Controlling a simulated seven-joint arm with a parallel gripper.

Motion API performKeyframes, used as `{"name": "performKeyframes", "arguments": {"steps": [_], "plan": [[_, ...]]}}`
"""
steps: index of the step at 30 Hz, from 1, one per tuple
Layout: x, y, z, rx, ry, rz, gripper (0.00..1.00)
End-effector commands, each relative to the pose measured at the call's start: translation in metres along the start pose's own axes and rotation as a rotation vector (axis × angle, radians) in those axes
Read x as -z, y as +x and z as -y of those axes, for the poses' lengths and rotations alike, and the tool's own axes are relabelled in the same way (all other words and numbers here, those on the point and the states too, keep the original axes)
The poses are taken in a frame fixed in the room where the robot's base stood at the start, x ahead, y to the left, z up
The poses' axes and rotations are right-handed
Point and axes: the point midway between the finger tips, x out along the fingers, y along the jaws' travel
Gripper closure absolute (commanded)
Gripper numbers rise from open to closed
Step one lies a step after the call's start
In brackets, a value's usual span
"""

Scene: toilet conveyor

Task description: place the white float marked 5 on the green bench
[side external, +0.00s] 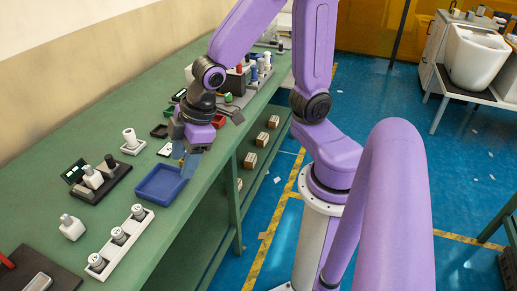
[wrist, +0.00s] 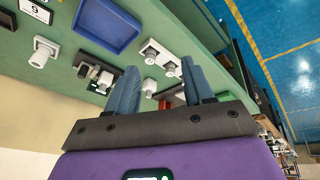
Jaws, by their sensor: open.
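I cannot read a 5 on any part, so which one is the white float marked 5 is unclear. Candidates are a white bottle-like block (side external: 72,227) standing on the green bench (side external: 45,180), a white cylinder on a square base (side external: 130,139), and grey-white round parts in a white rack (side external: 135,222). In the wrist view the rack (wrist: 180,67) lies beyond my fingers, and the white cylinder (wrist: 42,55) is at left. My gripper (side external: 187,160) hangs over the bench by the blue tray (side external: 148,193). Its fingers (wrist: 160,88) are apart with nothing held.
The blue tray, also in the wrist view (wrist: 108,22), looks empty. A black holder (side external: 112,185) with upright parts stands left of it. Small red and green bins and several bottles crowd the far bench. Bare bench lies at the near left, around the white block.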

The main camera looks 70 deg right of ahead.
Motion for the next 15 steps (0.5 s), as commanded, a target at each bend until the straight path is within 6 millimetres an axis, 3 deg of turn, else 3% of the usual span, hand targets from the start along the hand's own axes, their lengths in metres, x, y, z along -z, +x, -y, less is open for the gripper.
{"name": "performKeyframes", "arguments": {"steps": [3, 7, 12, 15], "plan": [[-0.042, -0.031, 0.037, 0.061, -0.052, 0.111, 0.48], [-0.084, -0.056, 0.063, 0.120, -0.103, 0.221, 0.48], [-0.113, -0.073, 0.078, 0.163, -0.142, 0.299, 0.48], [-0.117, -0.075, 0.080, 0.169, -0.149, 0.311, 0.48]]}}
